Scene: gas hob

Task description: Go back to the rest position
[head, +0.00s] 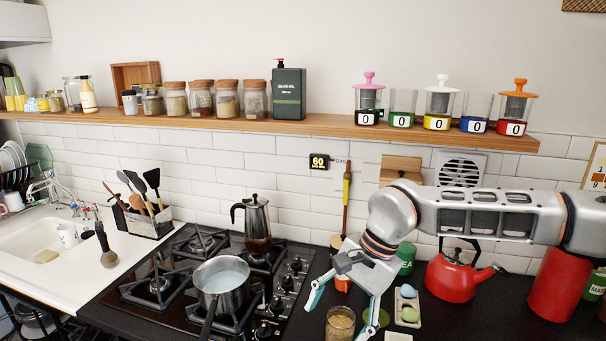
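My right arm reaches in from the right, across the wall and above the counter. My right gripper (343,307) points down to the right of the gas hob (178,310). Its teal-tipped fingers are spread wide apart, and I see nothing held between them. A glass jar (340,325) shows low in the picture, just below the gripper; the gap between them is hard to judge. My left gripper and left arm are not in view.
A saucepan (222,283) and a moka pot (257,226) stand on the hob. A red kettle (452,279) and an egg holder (407,318) stand beneath my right arm. A wooden shelf (290,124) with jars runs above. A sink (35,240) is at left.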

